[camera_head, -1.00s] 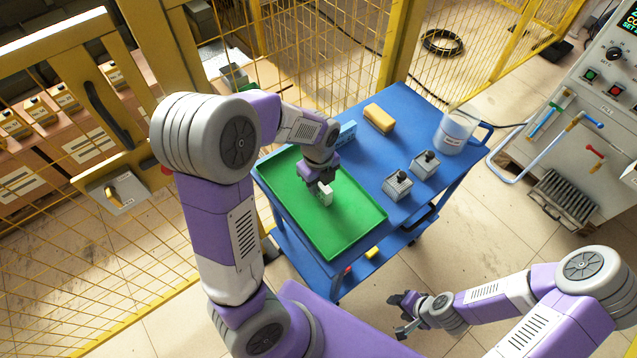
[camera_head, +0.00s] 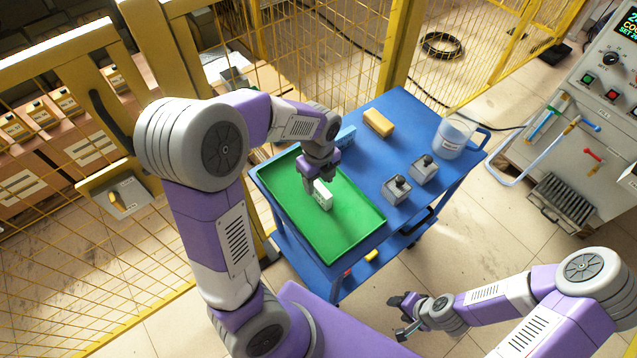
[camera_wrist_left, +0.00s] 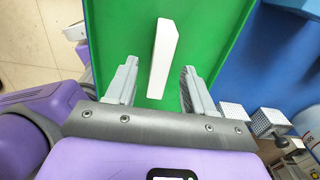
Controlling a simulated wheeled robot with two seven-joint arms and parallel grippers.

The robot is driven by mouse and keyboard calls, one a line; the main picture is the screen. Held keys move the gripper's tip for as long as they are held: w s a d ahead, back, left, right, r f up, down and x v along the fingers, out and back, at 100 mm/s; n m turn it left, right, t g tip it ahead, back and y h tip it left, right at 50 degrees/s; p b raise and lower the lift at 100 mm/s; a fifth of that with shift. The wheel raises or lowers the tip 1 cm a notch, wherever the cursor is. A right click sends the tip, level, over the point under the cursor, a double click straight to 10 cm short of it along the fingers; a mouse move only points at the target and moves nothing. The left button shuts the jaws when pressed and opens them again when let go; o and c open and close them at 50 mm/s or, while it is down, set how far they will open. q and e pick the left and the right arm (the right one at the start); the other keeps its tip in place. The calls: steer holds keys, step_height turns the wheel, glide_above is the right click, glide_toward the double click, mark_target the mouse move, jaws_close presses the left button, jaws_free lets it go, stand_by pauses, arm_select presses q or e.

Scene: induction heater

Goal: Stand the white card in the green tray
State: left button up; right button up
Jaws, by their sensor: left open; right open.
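My left gripper (camera_head: 317,184) is just above and behind the card in the head view. In the left wrist view its two fingers (camera_wrist_left: 156,92) are spread wide with the card between and ahead of them, touching neither. My right gripper (camera_head: 406,318) is open and empty, low at the front, away from the cart.
The tray lies on a blue cart (camera_head: 371,161). A yellow block (camera_head: 378,122), a blue box (camera_head: 345,136), two grey blocks with black knobs (camera_head: 397,189) and a translucent tub (camera_head: 453,136) stand beside it. A yellow mesh fence (camera_head: 310,50) runs behind. The tray's front part is clear.

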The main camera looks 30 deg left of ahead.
mark_target(319, 185)
arm_select(q)
step_height(319, 185, up, 8)
steer(key=p, duration=0.2)
steer(key=shift+r, duration=0.15)
stand_by(0.4)
